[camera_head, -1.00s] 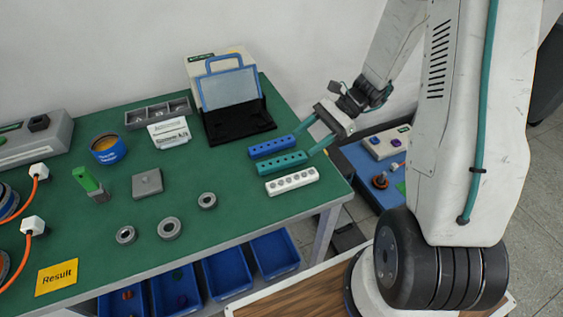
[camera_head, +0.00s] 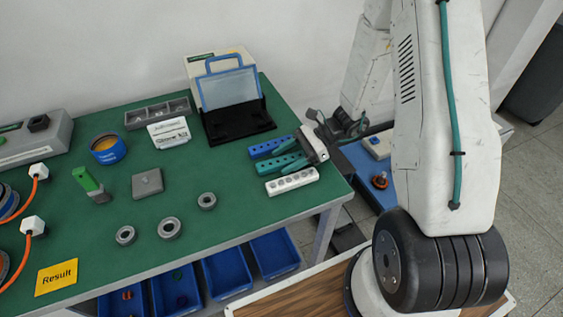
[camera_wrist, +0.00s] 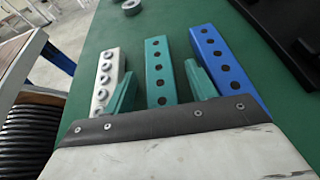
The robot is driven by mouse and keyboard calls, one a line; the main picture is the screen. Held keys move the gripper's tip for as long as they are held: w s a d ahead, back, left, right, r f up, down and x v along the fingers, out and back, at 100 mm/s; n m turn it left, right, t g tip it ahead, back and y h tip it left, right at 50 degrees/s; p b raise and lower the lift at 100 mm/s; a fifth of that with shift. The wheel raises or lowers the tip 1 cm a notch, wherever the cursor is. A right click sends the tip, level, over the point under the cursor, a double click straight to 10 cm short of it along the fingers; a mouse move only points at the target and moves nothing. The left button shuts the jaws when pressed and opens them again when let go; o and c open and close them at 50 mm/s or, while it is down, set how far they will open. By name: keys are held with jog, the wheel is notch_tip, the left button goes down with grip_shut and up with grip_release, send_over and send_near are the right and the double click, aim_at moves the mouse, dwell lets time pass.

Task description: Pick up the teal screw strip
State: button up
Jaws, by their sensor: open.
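The teal screw strip (camera_head: 280,164) lies on the green table between a blue strip and a white strip, near the right end. In the wrist view the teal strip (camera_wrist: 159,72) runs away from me with a row of dark holes. My gripper (camera_head: 294,161) reaches in from the right, low at the strips. In the wrist view its two teal fingers (camera_wrist: 162,92) are apart, one on each side of the teal strip's near end, with small gaps visible. The near end of the strip is partly hidden by the gripper body.
The blue strip (camera_head: 271,147) and the white strip (camera_head: 292,181) lie close on either side, near the fingers. A black stand with a blue-framed panel (camera_head: 229,90) stands behind. Rings (camera_head: 207,201) lie to the left. The table's right edge is close.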

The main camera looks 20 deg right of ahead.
jog(key=shift+c, duration=0.3)
jog(key=c, duration=1)
jog(key=shift+c, duration=0.2)
jog(key=shift+r, duration=0.2)
